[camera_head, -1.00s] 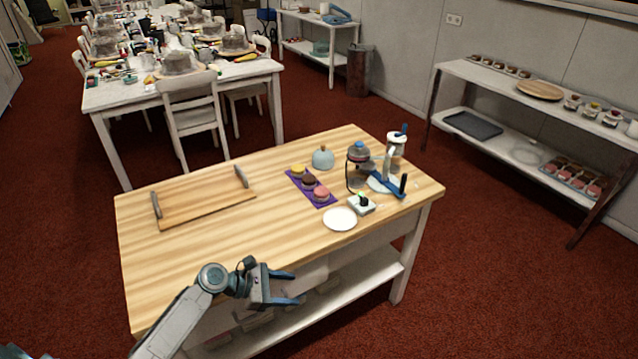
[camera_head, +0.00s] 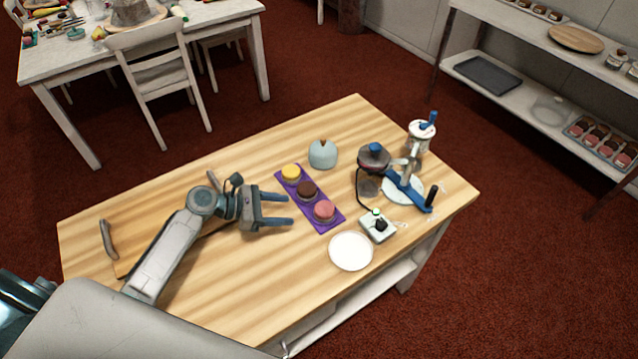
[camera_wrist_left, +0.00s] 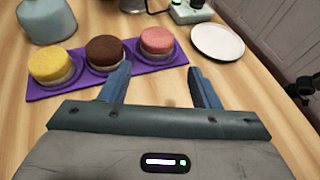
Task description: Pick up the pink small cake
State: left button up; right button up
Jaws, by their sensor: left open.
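The pink small cake (camera_head: 324,209) sits at the near end of a purple mat (camera_head: 316,222), in line with a brown cake (camera_head: 307,190) and a yellow cake (camera_head: 291,173). My left gripper (camera_head: 291,209) is open and empty, just left of the mat, with its fingers pointing right towards the cakes. In the left wrist view the pink cake (camera_wrist_left: 157,40) is ahead of the fingers (camera_wrist_left: 161,82), apart from them, between brown and the white plate. My right gripper is not in view.
A white plate (camera_head: 350,251) lies near the pink cake. A small white device (camera_head: 378,226), a blue-based apparatus (camera_head: 407,190) and a pale blue dome (camera_head: 323,154) stand close by.

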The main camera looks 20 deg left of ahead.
aim_at(317, 209)
pick_arm(q)
jog(key=shift+w+r, duration=0.15)
jog(key=shift+w, duration=0.1)
jog(key=x, duration=0.1)
jog(key=p+x, duration=0.1)
jog(key=x, duration=0.1)
jog(key=shift+d+r, duration=0.2)
jog(key=shift+d, duration=0.05)
jog(key=shift+p+x, duration=0.5)
jog(key=shift+x, duration=0.95)
jog(key=p+x, duration=0.1)
jog(key=x, duration=0.2)
jog(key=shift+w+d+f, duration=0.2)
jog(key=shift+w, duration=0.05)
jog(key=shift+w+d+f, duration=0.15)
jog(key=shift+d, duration=0.1)
jog(key=shift+f, duration=0.1)
jog(key=shift+c, duration=0.3)
jog(key=c, duration=0.6)
jog(key=shift+o, duration=0.2)
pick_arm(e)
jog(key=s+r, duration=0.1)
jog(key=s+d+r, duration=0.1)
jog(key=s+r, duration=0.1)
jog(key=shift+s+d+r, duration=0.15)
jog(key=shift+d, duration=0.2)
